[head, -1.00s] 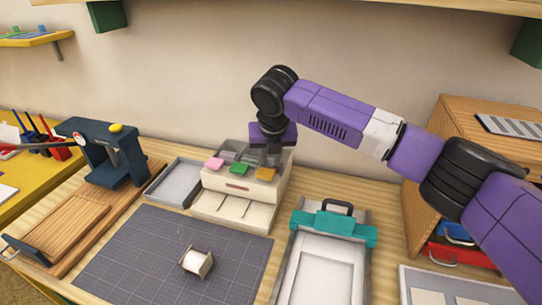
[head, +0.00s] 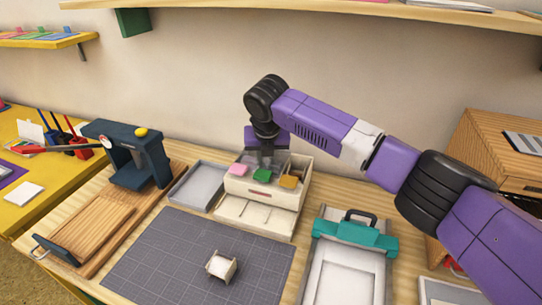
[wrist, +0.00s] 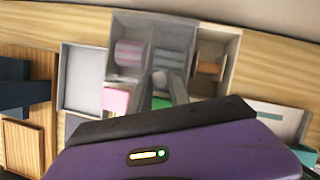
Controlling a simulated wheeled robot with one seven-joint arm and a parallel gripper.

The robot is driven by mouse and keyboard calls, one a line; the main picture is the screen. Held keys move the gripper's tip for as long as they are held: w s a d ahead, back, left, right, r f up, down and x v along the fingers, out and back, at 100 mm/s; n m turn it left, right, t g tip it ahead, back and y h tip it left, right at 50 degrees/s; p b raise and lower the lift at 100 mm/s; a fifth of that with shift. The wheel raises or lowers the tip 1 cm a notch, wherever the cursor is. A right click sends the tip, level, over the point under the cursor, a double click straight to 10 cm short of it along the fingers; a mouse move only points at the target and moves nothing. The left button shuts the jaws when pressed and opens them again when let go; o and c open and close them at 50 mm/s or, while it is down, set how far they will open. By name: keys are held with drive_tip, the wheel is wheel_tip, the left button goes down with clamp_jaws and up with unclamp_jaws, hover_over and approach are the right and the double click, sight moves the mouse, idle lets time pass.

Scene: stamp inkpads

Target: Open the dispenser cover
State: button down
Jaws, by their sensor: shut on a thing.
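The dispenser (head: 262,203) is a cream box standing at the back of the table. Pink (head: 238,170), green (head: 262,175) and orange (head: 288,182) tabs stick out along its front top. A clear greyish cover (head: 276,159) shows faintly over its top; how far it is lifted is hard to tell. My gripper (head: 266,158) points down at the dispenser's top and is shut on the cover, as far as I can see. In the wrist view my fingers (wrist: 168,80) are close together over the middle compartment, between a pinkish roll (wrist: 131,52) and an orange-brown one (wrist: 209,68).
A grey tray (head: 196,187) sits just left of the dispenser. A dark press (head: 128,155) stands further left, and a teal-clamped frame (head: 355,236) lies to the right. A dark grid mat (head: 175,260) in front holds a small spool (head: 221,266).

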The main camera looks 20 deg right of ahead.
drive_tip(key=c, duration=1.2)
unclamp_jaws()
drive_tip(key=shift+c, duration=0.2)
drive_tip(key=v, duration=0.8)
drive_tip(key=shift+f, duration=0.1)
